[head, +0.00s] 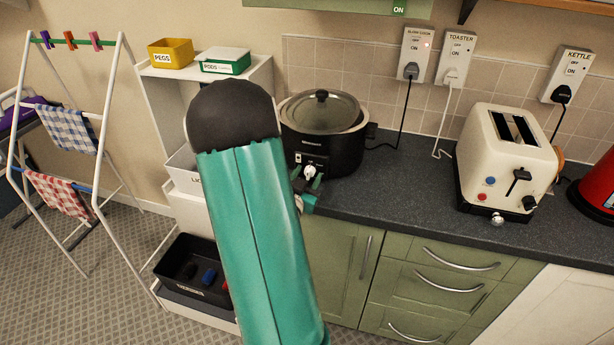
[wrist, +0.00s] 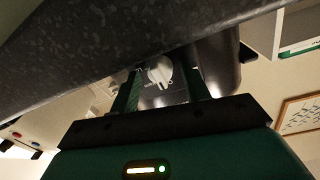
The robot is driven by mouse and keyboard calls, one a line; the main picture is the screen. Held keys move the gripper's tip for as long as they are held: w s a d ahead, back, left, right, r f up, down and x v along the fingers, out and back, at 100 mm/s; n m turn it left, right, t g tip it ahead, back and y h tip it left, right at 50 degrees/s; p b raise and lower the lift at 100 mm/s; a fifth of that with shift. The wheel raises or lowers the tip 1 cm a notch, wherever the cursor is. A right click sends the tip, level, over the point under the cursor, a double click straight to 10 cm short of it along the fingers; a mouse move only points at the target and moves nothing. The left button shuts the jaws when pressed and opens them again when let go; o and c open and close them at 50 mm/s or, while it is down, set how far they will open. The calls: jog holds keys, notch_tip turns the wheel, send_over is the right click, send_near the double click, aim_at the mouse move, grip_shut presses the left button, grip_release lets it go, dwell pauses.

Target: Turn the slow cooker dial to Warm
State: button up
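The slow cooker (head: 335,146) is black with a glass lid and stands at the left end of the dark worktop. Its white dial (head: 310,171) is on the front panel and also shows in the wrist view (wrist: 159,73). The markings around the dial are too small to read, so I cannot tell its setting. My gripper (head: 307,184) is at the cooker's front, partly behind my green arm. In the wrist view its two green fingers (wrist: 163,84) stand apart on either side of the dial, with gaps visible between them and the knob.
A cream toaster (head: 505,160) and a red kettle (head: 600,187) stand to the right on the worktop (head: 410,185). White shelves (head: 168,110) and a drying rack (head: 125,130) stand to the left.

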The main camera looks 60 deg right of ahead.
jog(key=c, duration=0.8)
jog(key=shift+m, duration=0.3)
jog(key=m, duration=0.8)
jog(key=shift+m+y, duration=0.3)
jog(key=shift+m, duration=0.1)
jog(key=o, duration=1)
jog(key=shift+s+d, duration=0.1)
